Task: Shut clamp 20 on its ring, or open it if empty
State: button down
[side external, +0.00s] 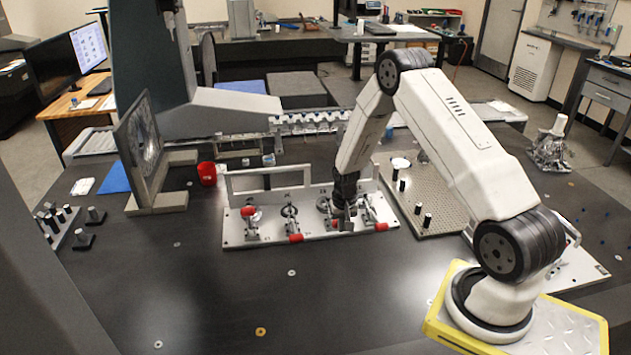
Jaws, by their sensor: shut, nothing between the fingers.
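A pale fixture plate (270,236) lies on the dark table and carries a row of toggle clamps with red handle tips. The leftmost clamp (251,226) has its red tip raised; the second clamp (293,225) has its red tip low at the plate's front edge. A third clamp (325,207) stands partly behind my gripper, and the rightmost clamp (372,212) has its red tip low at the front. The number labels are too small to read, so I cannot tell which is clamp 20. My gripper (346,224) is shut and empty, pointing down between the two right clamps.
A pale upright frame (230,186) stands along the plate's back. A red cup (207,174) and a dark panel on a stand (140,150) are to the left. A perforated plate with black posts (440,205) lies to the right. The table in front is mostly clear.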

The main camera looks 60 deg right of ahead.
jog(key=s+a+r, duration=0.2)
jog(key=r, duration=0.3)
jog(key=s+a+r, duration=0.2)
jog(key=r, duration=0.3)
jog(key=shift+r, duration=0.25)
jog(key=w+d+r+g+y, duration=0.1)
jog(key=w+d+r, duration=0.4)
jog(key=w+d, duration=0.2)
jog(key=shift+w+d, duration=0.4)
jog(key=shift+w, duration=0.1)
jog(key=shift+f, duration=0.1)
